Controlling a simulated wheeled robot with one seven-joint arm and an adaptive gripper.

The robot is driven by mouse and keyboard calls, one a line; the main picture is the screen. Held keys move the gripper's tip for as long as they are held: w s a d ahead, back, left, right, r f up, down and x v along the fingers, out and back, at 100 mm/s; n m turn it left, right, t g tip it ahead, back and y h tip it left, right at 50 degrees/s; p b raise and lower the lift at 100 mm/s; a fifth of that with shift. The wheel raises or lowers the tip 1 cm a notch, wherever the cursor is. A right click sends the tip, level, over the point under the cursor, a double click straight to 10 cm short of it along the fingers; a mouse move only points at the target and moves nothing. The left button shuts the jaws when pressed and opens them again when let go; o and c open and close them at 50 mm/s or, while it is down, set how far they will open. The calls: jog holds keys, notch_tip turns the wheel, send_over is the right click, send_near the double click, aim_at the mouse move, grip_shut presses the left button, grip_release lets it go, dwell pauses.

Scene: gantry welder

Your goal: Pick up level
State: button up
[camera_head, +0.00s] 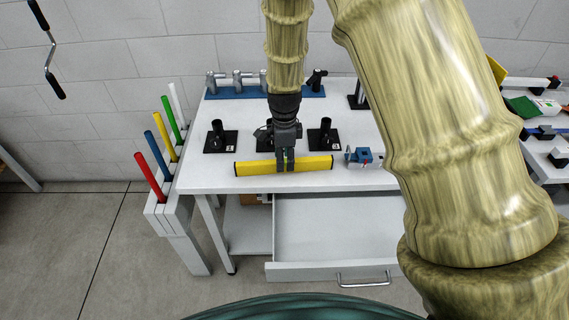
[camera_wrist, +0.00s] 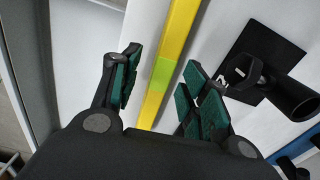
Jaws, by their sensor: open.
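The level is a long yellow bar (camera_head: 250,168) with dark ends, lying near the front edge of the white table in the head view. In the wrist view the level (camera_wrist: 178,45) runs lengthwise between my fingers, with a greenish patch in its middle. My gripper (camera_head: 285,160) is over the middle of the level. In the wrist view my gripper (camera_wrist: 158,92) is open, with green-padded fingers on either side of the bar and visible gaps. The head view shows the fingertips overlapping the level; I cannot tell their exact height above the table.
Black-based holders (camera_head: 220,138) stand behind the level on the table (camera_head: 205,178). A small blue tool (camera_head: 363,156) lies just right of it. An open drawer (camera_head: 330,230) juts out below. Coloured rods (camera_head: 152,177) stand in a rack at the left.

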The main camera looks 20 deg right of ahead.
jog(key=shift+w+f, duration=0.25)
jog(key=shift+f, duration=0.8)
jog(key=shift+s, duration=0.2)
jog(key=shift+f, duration=0.1)
grip_shut()
jog(key=shift+w, duration=0.1)
